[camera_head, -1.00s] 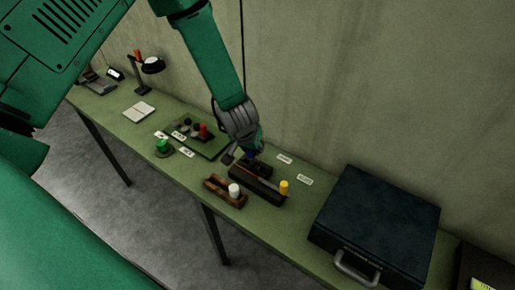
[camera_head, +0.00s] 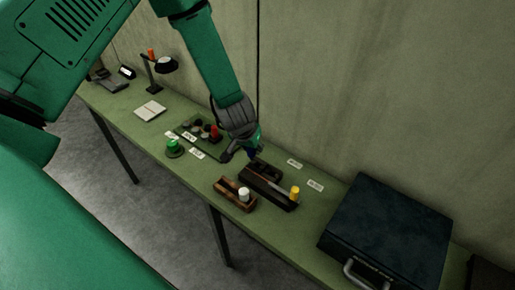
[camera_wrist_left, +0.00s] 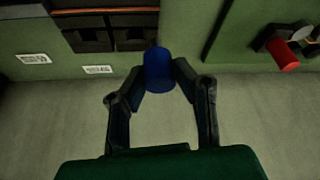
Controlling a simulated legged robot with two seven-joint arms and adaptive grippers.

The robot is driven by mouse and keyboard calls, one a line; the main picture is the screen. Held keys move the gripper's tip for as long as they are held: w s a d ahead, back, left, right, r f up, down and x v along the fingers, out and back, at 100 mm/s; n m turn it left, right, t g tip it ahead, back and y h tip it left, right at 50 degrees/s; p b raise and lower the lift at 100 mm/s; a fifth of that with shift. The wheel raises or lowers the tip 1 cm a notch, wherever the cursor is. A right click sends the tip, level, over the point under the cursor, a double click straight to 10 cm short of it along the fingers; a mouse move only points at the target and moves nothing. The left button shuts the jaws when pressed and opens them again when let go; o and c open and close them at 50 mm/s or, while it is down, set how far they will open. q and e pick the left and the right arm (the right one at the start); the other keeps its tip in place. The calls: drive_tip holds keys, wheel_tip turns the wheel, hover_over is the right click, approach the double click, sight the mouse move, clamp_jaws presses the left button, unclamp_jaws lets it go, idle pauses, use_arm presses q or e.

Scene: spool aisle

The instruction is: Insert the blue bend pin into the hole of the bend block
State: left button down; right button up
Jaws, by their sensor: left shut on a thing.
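My left gripper (camera_head: 242,155) is shut on the blue bend pin (camera_wrist_left: 158,70), with a fingertip on each side of it in the left wrist view. In the head view the blue pin shows only as a small dark blue patch (camera_head: 253,153) at the fingertips, beside the far end of the dark blocks. A dark block with open recesses (camera_head: 267,171) lies just right of the gripper; it also shows at the top of the left wrist view (camera_wrist_left: 104,11). I cannot tell for sure that it is the bend block, and no hole is clear. My right gripper is not in view.
A long dark block with a yellow pin (camera_head: 294,192) and a brown block with a white pin (camera_head: 243,193) lie close by. A green board with a red cylinder (camera_head: 214,132) is left of the gripper. A dark case (camera_head: 390,232) fills the right; the wall is behind.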

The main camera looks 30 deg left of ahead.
sight(257, 161)
use_arm(q)
drive_tip(key=shift+a, duration=0.25)
drive_tip(key=shift+d+r, duration=0.2)
drive_tip(key=shift+d, duration=0.7)
drive_tip(key=shift+a+f, duration=0.1)
drive_tip(key=shift+a, duration=0.45)
drive_tip(key=shift+a+f, duration=0.1)
drive_tip(key=shift+a, duration=0.05)
drive_tip(key=shift+d, duration=0.85)
drive_tip(key=shift+a+f, duration=0.4)
drive_tip(key=shift+a, duration=0.05)
drive_tip(key=shift+d+f, duration=0.15)
drive_tip(key=shift+d, duration=0.15)
drive_tip(key=shift+d+f+b, duration=0.15)
drive_tip(key=shift+d+b, duration=0.25)
drive_tip(key=shift+d, duration=0.1)
drive_tip(key=shift+a+f, duration=0.15)
drive_tip(key=shift+f, duration=0.1)
drive_tip(key=shift+a+f+b, duration=0.3)
drive_tip(key=shift+a+f, duration=0.1)
drive_tip(key=shift+d+f+b, duration=0.25)
drive_tip(key=shift+f+b, duration=0.1)
drive_tip(key=shift+f, duration=0.1)
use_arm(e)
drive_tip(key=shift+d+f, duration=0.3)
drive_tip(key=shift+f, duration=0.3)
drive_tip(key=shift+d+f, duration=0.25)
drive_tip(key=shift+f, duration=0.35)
